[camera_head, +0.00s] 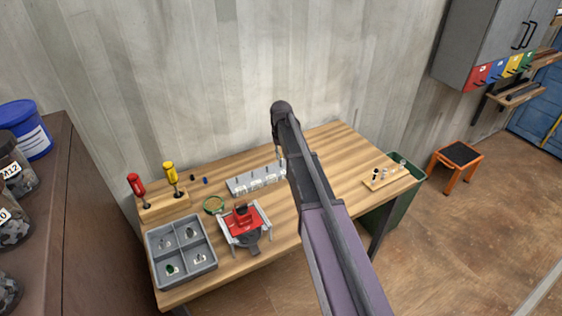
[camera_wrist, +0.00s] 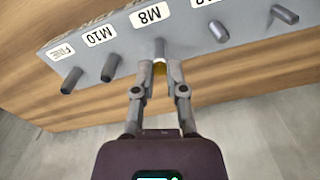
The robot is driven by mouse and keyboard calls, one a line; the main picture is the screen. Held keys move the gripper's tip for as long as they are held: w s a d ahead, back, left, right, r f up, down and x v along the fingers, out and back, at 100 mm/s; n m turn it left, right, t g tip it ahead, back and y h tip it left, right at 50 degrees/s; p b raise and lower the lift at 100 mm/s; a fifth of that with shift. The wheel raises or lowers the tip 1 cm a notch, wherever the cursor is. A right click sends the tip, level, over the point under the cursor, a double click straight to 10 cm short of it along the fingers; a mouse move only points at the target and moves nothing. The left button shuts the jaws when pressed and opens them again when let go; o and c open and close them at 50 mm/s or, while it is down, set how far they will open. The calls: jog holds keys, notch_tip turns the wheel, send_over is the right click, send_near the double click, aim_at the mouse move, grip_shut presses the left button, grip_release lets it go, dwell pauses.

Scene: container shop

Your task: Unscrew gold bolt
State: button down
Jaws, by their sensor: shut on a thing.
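A grey rack (camera_wrist: 205,22) with labelled pegs crosses the top of the wrist view. The M8 label (camera_wrist: 149,15) sits above a grey peg (camera_wrist: 159,46) in the middle. My gripper (camera_wrist: 159,68) has its fingertips closed at the outer end of this peg. A small gold piece (camera_wrist: 159,60), which I take as the gold bolt, shows between the fingertips, mostly hidden by them. In the head view the rack (camera_head: 240,186) stands on the workbench, and my arm covers its right end and most of my gripper.
On the workbench (camera_head: 330,150) stand a grey divided tray (camera_head: 181,248), a red fixture (camera_head: 243,218), a green ring (camera_head: 214,204) and a holder with red (camera_head: 136,184) and yellow (camera_head: 171,175) screwdrivers. A small wooden board (camera_head: 384,179) lies at the right. Bare bench top lies between rack and board.

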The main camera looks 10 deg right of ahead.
jog(key=shift+s+n, duration=0.2)
jog(key=shift+n, duration=0.2)
jog(key=c, duration=0.6)
grip_release()
jog(key=shift+w, duration=0.15)
jog(key=shift+c, duration=1.3)
